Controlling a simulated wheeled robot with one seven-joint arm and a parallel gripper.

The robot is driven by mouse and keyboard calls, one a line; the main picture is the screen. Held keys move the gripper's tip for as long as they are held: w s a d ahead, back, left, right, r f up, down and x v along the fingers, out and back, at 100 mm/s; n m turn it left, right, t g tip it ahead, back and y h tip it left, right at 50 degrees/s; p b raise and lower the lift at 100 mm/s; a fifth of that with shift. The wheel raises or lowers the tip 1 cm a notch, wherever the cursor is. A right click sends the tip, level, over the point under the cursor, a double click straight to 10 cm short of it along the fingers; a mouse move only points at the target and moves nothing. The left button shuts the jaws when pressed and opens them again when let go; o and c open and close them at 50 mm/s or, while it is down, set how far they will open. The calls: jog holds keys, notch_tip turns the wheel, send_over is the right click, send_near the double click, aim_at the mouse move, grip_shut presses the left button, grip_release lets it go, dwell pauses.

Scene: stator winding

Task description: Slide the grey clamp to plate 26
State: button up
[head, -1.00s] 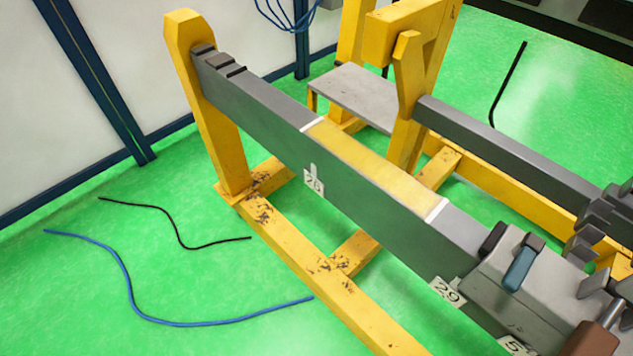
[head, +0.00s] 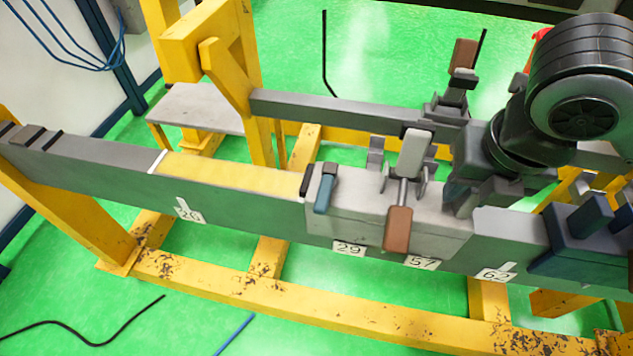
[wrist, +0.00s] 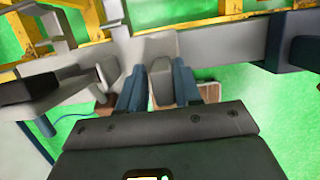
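The grey clamp (head: 350,215) sits around the long dark bar, its left end at the right end of the yellow strip (head: 230,180). It carries a teal lever (head: 325,192) and a brown-ended lever (head: 398,228). Plate 26 (head: 188,212) hangs on the bar's front face, well left of the clamp. My gripper (head: 462,195) is at the clamp's right end, its fingertips partly hidden in the head view. In the wrist view, the blue fingers (wrist: 160,85) stand on both sides of a grey block (wrist: 162,82) that seems part of the clamp.
Plates 29 (head: 348,249) and 57 (head: 420,262) hang below the clamp; plate 62 (head: 495,275) is right of it. A dark blue clamp (head: 590,235) sits on the bar farther right. The bar's top is clear between the grey clamp and the dark blocks (head: 30,138) at the left end.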

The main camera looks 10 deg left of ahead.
aim_at(403, 183)
jog(key=shift+a+p, duration=0.7)
jog(key=shift+a, duration=3.6)
jog(key=shift+a+p, duration=1.25)
jog(key=shift+a, duration=6.95)
jog(key=shift+a, duration=6.05)
jog(key=shift+a+p, duration=0.3)
jog(key=shift+a, duration=0.2)
jog(key=shift+d+p, duration=0.15)
jog(key=shift+p, duration=0.25)
